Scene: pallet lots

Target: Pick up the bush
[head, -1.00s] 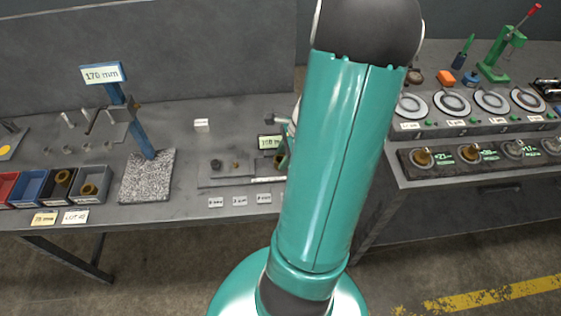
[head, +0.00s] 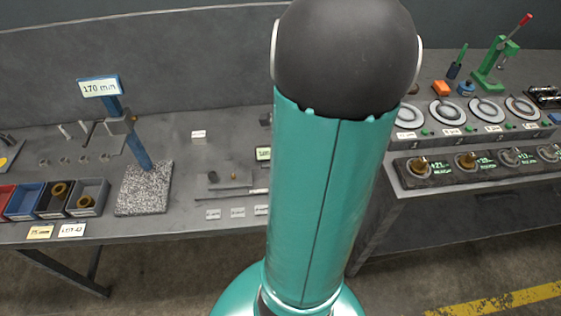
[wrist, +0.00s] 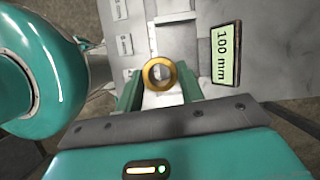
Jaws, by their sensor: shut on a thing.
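The bush (wrist: 147,74), a short brass ring with an open bore, sits between the green fingers of my gripper (wrist: 160,86) in the wrist view. The fingers are shut on it from both sides, and its round end faces the camera. A pale grey surface lies behind it; I cannot tell how far it is above that surface. In the head view my arm hides the gripper and the held bush.
A 100 mm display (wrist: 224,55) stands close right of my gripper. Left on the bench are a blue stand (head: 137,140) on a granite block and small bins (head: 88,210) with brass rings.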

